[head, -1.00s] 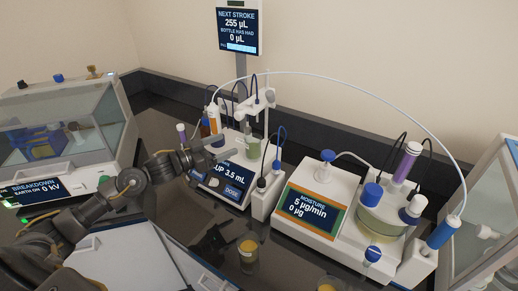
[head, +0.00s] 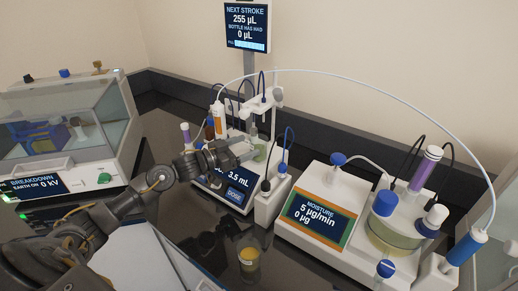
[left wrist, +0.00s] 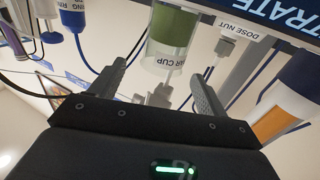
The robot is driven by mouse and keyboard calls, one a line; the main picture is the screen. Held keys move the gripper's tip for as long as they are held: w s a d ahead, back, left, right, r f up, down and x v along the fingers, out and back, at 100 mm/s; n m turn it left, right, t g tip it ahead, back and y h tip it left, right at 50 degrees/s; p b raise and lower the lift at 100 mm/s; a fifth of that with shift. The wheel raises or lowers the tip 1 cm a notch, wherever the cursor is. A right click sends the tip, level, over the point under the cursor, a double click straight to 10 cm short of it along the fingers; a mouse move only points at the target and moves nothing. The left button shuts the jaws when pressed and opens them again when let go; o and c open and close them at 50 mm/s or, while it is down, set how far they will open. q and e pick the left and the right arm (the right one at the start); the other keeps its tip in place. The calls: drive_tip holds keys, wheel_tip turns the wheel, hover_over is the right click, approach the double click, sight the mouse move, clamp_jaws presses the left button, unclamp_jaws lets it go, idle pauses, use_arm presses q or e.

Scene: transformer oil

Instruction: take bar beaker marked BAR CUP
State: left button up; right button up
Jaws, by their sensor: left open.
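The bar beaker marked BAR CUP (left wrist: 169,58) is a clear glass cup with green content and a white label, seen upside down in the left wrist view. In the head view the beaker (head: 260,150) stands at the dosing unit, partly hidden behind my left gripper. My left gripper (head: 240,151) is open and empty, just left of the beaker. In the left wrist view its two fingers (left wrist: 160,82) lie either side of the beaker's line, with the cup beyond the tips. I cannot tell whether they touch it. My right gripper is not in view.
The dosing unit (head: 238,195) has tubes and cables around the beaker. A moisture meter (head: 318,216) stands to the right, a breakdown tester (head: 62,140) to the left. A cup of yellow oil (head: 249,258) stands in front on the dark bench.

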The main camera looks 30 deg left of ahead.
sight(251, 142)
use_arm(q)
drive_tip(key=shift+w+d, duration=0.2)
drive_tip(key=shift+w, duration=0.2)
drive_tip(key=shift+w+d+r+p, duration=0.15)
drive_tip(key=shift+w+r+p, duration=0.15)
drive_tip(key=shift+p, duration=0.2)
drive_tip(key=p+x, duration=0.1)
drive_tip(key=x, duration=0.2)
drive_tip(key=shift+w+f+p, duration=0.1)
drive_tip(key=shift+w+p, duration=0.3)
drive_tip(key=shift+w, duration=0.05)
drive_tip(key=shift+w+d+f, duration=0.1)
drive_tip(key=shift+w+d, duration=0.15)
drive_tip(key=shift+w, duration=0.05)
drive_tip(key=shift+s, duration=0.1)
drive_tip(key=c, duration=1.3)
drive_tip(key=shift+o, duration=0.2)
drive_tip(key=shift+a, duration=0.1)
